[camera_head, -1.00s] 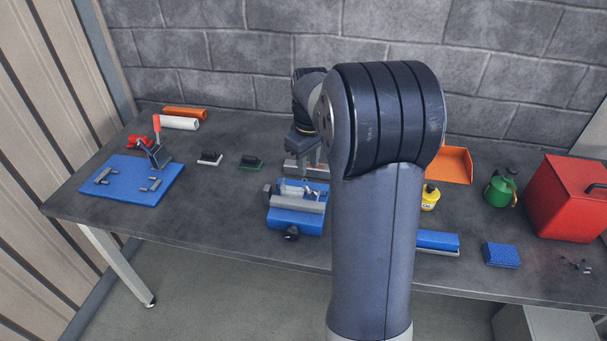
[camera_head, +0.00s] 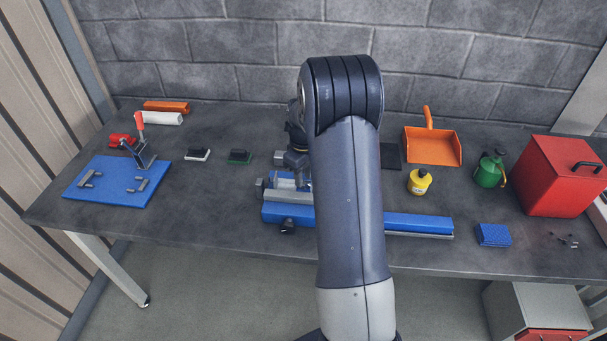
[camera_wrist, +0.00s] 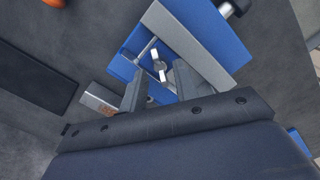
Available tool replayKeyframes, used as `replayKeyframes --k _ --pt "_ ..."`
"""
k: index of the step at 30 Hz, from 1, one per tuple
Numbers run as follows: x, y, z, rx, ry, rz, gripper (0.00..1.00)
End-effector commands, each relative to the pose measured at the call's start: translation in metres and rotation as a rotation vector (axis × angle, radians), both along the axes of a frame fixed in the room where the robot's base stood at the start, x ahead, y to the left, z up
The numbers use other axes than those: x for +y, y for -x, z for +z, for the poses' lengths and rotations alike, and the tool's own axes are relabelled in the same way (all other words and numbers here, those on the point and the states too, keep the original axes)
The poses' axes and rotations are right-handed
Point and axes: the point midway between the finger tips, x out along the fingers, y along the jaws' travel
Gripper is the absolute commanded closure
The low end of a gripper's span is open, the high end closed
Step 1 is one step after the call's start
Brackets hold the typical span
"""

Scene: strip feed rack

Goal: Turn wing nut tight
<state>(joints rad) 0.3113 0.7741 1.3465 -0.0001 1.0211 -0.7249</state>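The blue strip feed rack (camera_head: 290,212) with a grey bar lies near the front of the bench, partly hidden by my arm. In the wrist view the blue rack (camera_wrist: 228,48) fills the top middle. A small silver piece that looks like the wing nut (camera_wrist: 160,66) shows there on a thin rod. My gripper (camera_wrist: 158,76) is open, its two fingers well apart. In the picture the silver piece lies between and just beyond the fingertips; I see no contact. In the head view the fingers are mostly hidden behind my arm.
A black knob (camera_head: 287,227) sits on the rack's front. A blue rail (camera_head: 418,224) runs right from behind my arm. A yellow bottle (camera_head: 419,181), orange dustpan (camera_head: 432,147), green can (camera_head: 490,170) and red box (camera_head: 560,178) stand right. A blue board (camera_head: 117,181) lies left.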

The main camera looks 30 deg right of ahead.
Motion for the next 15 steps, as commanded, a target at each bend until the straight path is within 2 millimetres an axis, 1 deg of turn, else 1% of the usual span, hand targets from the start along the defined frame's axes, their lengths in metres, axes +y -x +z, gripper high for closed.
replayKeyframes --k 4,11,15 --pt "0.0001 0.0000 -0.0068 0.000 0.000 0.000 0.71" --pt "0.0001 0.0000 -0.0074 0.000 0.000 0.000 0.71" --pt "0.0001 0.0000 -0.0072 0.000 0.000 0.000 0.82"
